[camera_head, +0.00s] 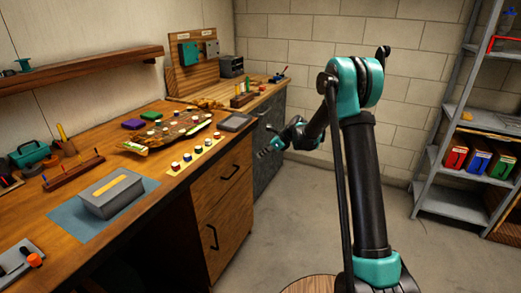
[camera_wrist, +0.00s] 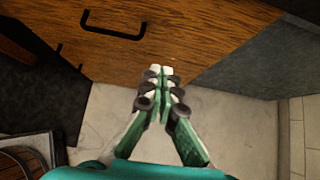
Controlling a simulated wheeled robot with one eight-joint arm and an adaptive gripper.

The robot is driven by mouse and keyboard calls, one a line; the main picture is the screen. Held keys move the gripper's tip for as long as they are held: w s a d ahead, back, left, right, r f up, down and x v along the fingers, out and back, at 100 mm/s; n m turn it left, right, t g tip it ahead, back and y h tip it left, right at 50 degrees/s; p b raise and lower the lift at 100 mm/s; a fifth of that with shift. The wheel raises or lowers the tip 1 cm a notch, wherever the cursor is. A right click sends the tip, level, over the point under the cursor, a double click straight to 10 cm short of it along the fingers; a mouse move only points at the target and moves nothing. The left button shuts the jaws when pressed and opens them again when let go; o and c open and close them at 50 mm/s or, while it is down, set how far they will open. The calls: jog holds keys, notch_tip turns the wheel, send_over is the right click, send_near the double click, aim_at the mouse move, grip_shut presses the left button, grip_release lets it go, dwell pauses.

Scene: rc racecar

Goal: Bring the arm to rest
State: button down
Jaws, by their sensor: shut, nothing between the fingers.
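My arm rises from the lower right of the head view, bends at a teal joint and reaches forward and down to the left. My gripper (camera_head: 266,149) hangs in the air off the front of the wooden workbench, near the grey cabinet (camera_head: 265,136). In the wrist view my gripper (camera_wrist: 161,70) is shut with its fingertips together and nothing between them. Behind the fingertips is the wooden drawer front (camera_wrist: 190,35) with a black handle (camera_wrist: 112,25). The fingers look apart from the drawer front, but the exact gap is hard to tell.
The workbench (camera_head: 140,213) holds a grey box (camera_head: 111,196), a car chassis (camera_head: 168,130) and a strip of round parts (camera_head: 195,155). A metal shelf (camera_head: 455,200) with coloured bins stands at the right. The floor (camera_head: 270,220) between is clear.

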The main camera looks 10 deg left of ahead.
jog(key=s+d+r+n+t+h, duration=0.1)
jog(key=s+d+r+n+h, duration=0.15)
jog(key=s+d+n, duration=0.55)
jog(key=s+d+r+n+h, duration=0.2)
jog(key=s+d+r+n, duration=0.1)
jog(key=s+d, duration=0.8)
jog(key=s+d+f+n+h, duration=0.1)
jog(key=s+d+n, duration=0.2)
jog(key=s, duration=0.5)
jog(key=s+d+f+n+h, duration=0.1)
jog(key=s+d+f+n, duration=0.1)
jog(key=s, duration=0.6)
jog(key=s+d+f+n+h, duration=0.1)
jog(key=s+d+n+h, duration=0.1)
jog(key=s+d+n, duration=0.3)
jog(key=s, duration=0.3)
jog(key=shift+f+n, duration=0.35)
jog(key=shift+n, duration=0.05)
